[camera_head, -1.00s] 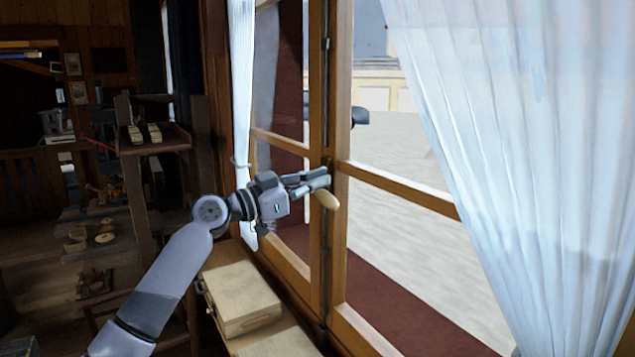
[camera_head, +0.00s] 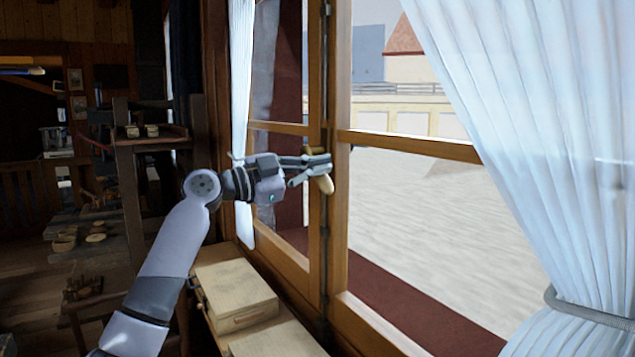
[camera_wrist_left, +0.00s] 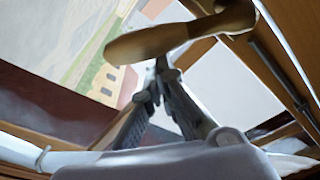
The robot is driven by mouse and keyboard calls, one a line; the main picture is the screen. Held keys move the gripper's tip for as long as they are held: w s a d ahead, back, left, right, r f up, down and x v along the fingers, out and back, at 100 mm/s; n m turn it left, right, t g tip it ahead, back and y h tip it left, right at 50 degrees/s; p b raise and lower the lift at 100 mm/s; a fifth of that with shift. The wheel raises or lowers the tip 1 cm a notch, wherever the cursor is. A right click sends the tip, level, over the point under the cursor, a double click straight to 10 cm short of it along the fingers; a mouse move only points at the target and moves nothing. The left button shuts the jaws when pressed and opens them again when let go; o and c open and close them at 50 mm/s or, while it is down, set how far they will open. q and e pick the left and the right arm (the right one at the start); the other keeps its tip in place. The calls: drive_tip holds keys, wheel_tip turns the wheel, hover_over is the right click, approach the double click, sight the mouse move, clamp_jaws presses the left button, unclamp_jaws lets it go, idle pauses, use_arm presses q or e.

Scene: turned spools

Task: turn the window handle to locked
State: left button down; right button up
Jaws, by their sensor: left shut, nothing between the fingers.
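The window handle (camera_head: 324,184) is a pale wooden lever on the window's middle upright. Its lower end shows just below my left gripper's fingers, pointing down and slightly right. My left gripper (camera_head: 322,163) is shut and empty, and its fingers cross in front of the handle, hiding its middle. In the left wrist view, the tan handle (camera_wrist_left: 160,42) lies across the top, beyond the shut fingertips (camera_wrist_left: 161,66). The fingertips are very close to it; I cannot tell whether they touch. My right gripper is not in view.
The wooden window frame (camera_head: 338,235) runs behind the handle. A white curtain (camera_head: 520,120) hangs at the right, and a narrow one (camera_head: 241,100) at the left. A wooden box (camera_head: 235,290) sits below my left arm. Shelves (camera_head: 150,145) stand further left.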

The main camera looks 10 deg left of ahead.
use_arm(q)
drive_tip(key=m, duration=0.1)
drive_tip(key=f+m+b, duration=0.2)
drive_tip(key=shift+w+a+f, duration=0.2)
drive_tip(key=shift+w+a, duration=0.1)
drive_tip(key=w+a+f+m, duration=0.1)
drive_tip(key=m, duration=0.1)
drive_tip(key=f+m+g, duration=0.1)
drive_tip(key=m, duration=0.1)
drive_tip(key=w+a+f+m+b, duration=0.1)
drive_tip(key=m, duration=0.1)
drive_tip(key=shift+w+a+f+m, duration=0.1)
drive_tip(key=shift+w+a+m, duration=0.2)
drive_tip(key=shift+w+a, duration=0.05)
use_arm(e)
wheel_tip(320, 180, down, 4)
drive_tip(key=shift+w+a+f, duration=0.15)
use_arm(q)
drive_tip(key=shift+f, duration=0.1)
